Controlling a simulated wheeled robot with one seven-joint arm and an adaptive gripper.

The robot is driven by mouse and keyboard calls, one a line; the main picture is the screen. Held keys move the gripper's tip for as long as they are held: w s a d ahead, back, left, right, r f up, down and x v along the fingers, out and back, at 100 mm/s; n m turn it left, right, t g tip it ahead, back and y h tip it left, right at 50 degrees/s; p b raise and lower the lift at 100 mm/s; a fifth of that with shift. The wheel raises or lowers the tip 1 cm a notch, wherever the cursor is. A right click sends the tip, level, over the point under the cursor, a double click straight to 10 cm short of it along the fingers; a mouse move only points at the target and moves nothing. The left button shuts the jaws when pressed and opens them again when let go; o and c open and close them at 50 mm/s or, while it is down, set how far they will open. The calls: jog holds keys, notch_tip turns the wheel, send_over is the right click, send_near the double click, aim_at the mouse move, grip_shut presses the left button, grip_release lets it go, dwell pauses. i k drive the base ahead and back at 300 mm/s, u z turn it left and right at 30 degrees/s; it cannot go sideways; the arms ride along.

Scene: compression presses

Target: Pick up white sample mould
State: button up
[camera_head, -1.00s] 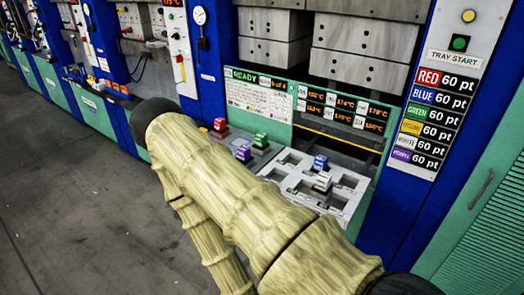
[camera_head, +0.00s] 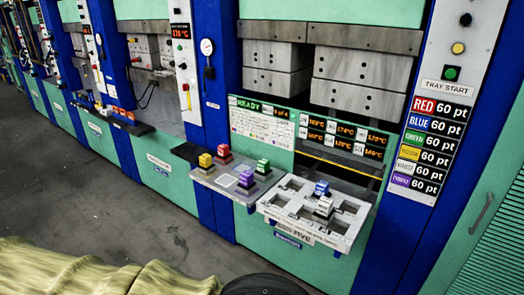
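The white sample mould (camera_head: 323,207) is a small pale block. My gripper is not visible in the head view. Only tan links of my arm show along the bottom edge, low and to the left of the tray, apart from the moulds.
A grey shelf (camera_head: 210,181) left of the tray holds yellow (camera_head: 205,160), red (camera_head: 223,151), green (camera_head: 263,167) and purple (camera_head: 246,179) moulds. Press blocks (camera_head: 355,75) hang above the tray. A blue post (camera_head: 395,180) stands right. Open floor (camera_head: 110,190) lies left.

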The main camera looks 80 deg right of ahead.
aim_at(323, 214)
jog(key=k, duration=0.75)
jog(key=z, duration=1.75)
